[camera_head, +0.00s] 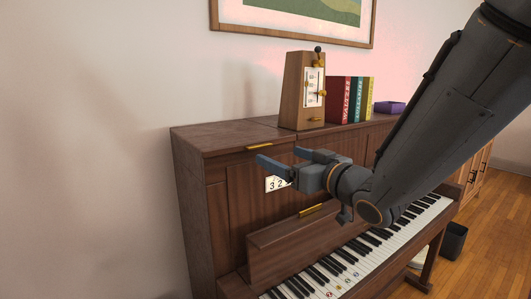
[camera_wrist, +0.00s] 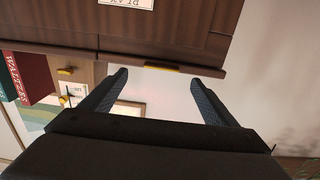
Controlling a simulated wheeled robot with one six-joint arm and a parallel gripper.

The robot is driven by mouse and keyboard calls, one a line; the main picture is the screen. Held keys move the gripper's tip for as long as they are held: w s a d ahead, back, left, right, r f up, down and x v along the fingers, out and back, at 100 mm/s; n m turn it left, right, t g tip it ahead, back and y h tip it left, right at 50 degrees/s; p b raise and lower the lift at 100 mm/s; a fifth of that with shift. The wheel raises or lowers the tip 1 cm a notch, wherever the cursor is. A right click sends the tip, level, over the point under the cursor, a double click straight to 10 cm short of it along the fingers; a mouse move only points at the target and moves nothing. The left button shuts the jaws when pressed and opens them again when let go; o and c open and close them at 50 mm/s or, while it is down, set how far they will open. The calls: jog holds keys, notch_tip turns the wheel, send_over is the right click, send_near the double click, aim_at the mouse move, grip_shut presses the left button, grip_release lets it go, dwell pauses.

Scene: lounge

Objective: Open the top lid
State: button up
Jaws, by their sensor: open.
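The upright brown piano (camera_head: 215,220) stands against the wall, with its top lid (camera_head: 222,136) lying flat and shut. A small gold handle (camera_head: 259,147) sits at the lid's front edge; it also shows in the wrist view (camera_wrist: 161,68), where the scene looks upside down. My gripper (camera_head: 277,154) is open and empty in front of the piano's upper panel, just right of the handle and slightly lower in the head view. In the wrist view the handle appears between my two fingertips (camera_wrist: 159,73), apart from them.
A wooden metronome (camera_head: 291,92) and several upright books (camera_head: 350,98) stand on the piano top, right of the handle. A purple box (camera_head: 389,107) is farther right. A second gold handle (camera_head: 311,210) is lower, above the keys (camera_head: 345,262). A number card (camera_head: 276,184) is behind my gripper.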

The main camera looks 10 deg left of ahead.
aim_at(261, 147)
jog(key=shift+r+p+x, duration=0.1)
jog(key=shift+p+x, duration=0.4)
jog(key=shift+x, duration=1.45)
jog(key=shift+r+p+x, duration=0.15)
jog(key=shift+p+x, duration=0.35)
jog(key=shift+x, duration=1.4)
jog(key=shift+a, duration=0.15)
jog(key=shift+c, duration=0.2)
